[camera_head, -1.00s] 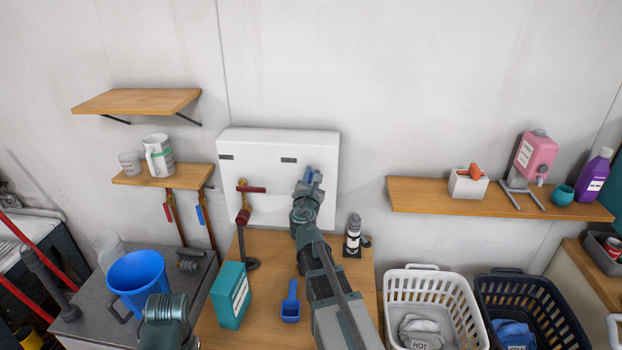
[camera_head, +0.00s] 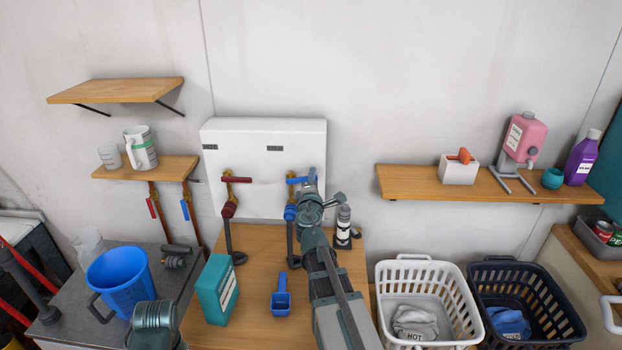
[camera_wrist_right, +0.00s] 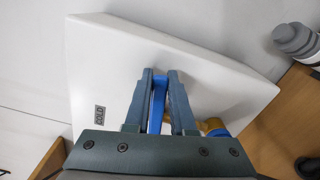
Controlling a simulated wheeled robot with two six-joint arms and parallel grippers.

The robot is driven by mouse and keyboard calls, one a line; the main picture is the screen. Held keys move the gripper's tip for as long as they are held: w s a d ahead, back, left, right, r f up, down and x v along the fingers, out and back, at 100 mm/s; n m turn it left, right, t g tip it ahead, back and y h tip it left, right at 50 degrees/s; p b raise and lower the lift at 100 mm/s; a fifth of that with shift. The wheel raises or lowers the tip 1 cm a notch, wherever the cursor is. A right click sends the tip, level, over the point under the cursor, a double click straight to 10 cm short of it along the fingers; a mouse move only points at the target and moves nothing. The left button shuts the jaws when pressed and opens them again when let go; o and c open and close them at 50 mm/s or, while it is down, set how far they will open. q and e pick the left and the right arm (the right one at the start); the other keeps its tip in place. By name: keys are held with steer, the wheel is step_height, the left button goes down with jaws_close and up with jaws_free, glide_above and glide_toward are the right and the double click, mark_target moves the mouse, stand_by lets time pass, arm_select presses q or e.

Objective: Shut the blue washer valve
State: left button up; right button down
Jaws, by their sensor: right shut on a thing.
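The blue washer valve (camera_head: 290,212) stands at the right of the white wall panel (camera_head: 262,132), with its blue lever (camera_head: 295,181) lying crosswise, roughly level. My right gripper (camera_head: 311,178) is at the lever's right end. In the right wrist view the blue lever (camera_wrist_right: 158,98) sits between the two fingers of the right gripper (camera_wrist_right: 160,75), which is shut on it. Part of the brass and blue valve body (camera_wrist_right: 216,128) shows beside the fingers. The panel label there reads COLD.
A red-handled valve (camera_head: 230,207) stands left of the blue one. A teal box (camera_head: 217,290) and blue scoop (camera_head: 281,296) rest on the wooden counter (camera_head: 262,250). Baskets stand at right.

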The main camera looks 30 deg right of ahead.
steer(key=shift+s+f+m+b, duration=0.15)
steer(key=shift+f+m+b, duration=0.6)
steer(key=shift+m, duration=0.55)
steer(key=shift+s+f, duration=0.1)
steer(key=shift+f, duration=0.05)
steer(key=c, duration=0.8)
jaws_free()
steer(key=shift+d, duration=0.1)
steer(key=shift+o, duration=0.2)
